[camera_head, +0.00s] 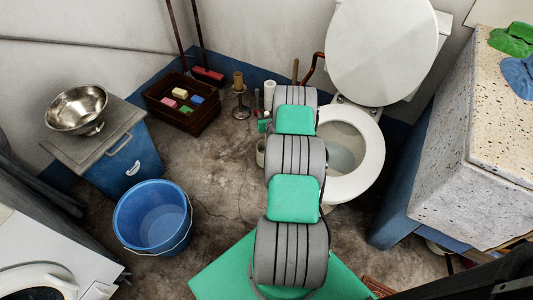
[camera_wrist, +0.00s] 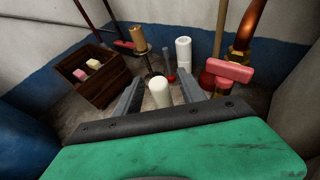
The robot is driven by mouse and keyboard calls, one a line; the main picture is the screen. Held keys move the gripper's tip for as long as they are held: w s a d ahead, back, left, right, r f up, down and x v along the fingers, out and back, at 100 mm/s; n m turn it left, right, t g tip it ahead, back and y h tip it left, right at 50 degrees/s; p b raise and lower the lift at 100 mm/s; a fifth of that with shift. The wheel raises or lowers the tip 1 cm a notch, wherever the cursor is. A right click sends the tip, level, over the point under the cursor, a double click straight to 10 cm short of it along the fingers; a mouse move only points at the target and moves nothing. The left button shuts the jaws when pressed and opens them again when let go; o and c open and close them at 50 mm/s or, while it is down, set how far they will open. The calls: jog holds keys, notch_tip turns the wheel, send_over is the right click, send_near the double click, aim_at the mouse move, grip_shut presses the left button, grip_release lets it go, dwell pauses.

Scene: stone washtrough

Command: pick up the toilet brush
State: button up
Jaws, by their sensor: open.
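In the wrist view, a white upright cylinder with a rounded top (camera_wrist: 160,93) stands between the fingers of my gripper (camera_wrist: 161,86); it looks like the toilet brush, but I cannot be sure. My gripper is open, one grey finger on each side of the white piece. I cannot tell whether either finger touches it.
A taller white cylinder (camera_wrist: 183,52), a brown roll on a stand (camera_wrist: 138,38) and a plunger with a wooden handle (camera_wrist: 217,45) stand behind. A copper pipe with a red handle (camera_wrist: 229,72) is close on the right. A brown crate (camera_head: 178,118) stands left; a blue bucket (camera_head: 139,238) is nearer.

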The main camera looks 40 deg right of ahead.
jog(key=shift+x, duration=0.95)
jog(key=shift+w+d+f, duration=0.1)
jog(key=shift+w+f, duration=0.05)
jog(key=shift+w, duration=0.1)
jog(key=shift+c, duration=0.5)
grip_shut()
